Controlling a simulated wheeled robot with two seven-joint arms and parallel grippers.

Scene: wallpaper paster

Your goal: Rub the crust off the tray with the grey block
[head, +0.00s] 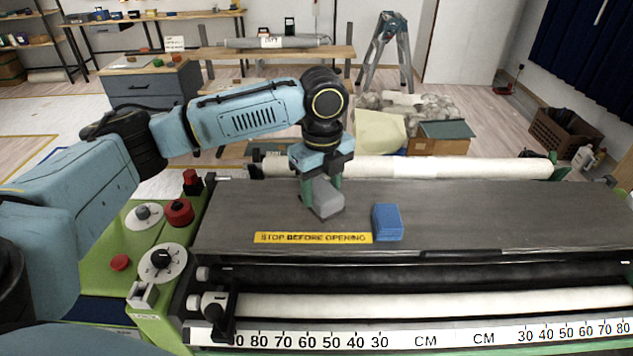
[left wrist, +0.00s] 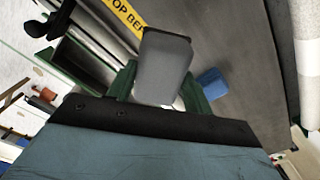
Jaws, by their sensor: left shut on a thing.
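My left gripper (head: 322,186) is shut on the grey block (head: 328,200), over the dark grey cover (head: 480,215) of the pasting machine. In the left wrist view the grey block (left wrist: 163,65) sits between the green fingers (left wrist: 160,92). I cannot tell whether the block touches the cover. A blue block (head: 387,222) lies on the cover just right of it, and also shows in the left wrist view (left wrist: 211,83). I cannot make out a separate tray or any crust. My right gripper is not in view.
A yellow "STOP BEFORE OPENING" strip (head: 313,238) runs along the cover's front. White rollers lie behind (head: 430,168) and in front (head: 430,302). Red and white knobs (head: 179,212) stand on the green side panel at left. The cover's right half is clear.

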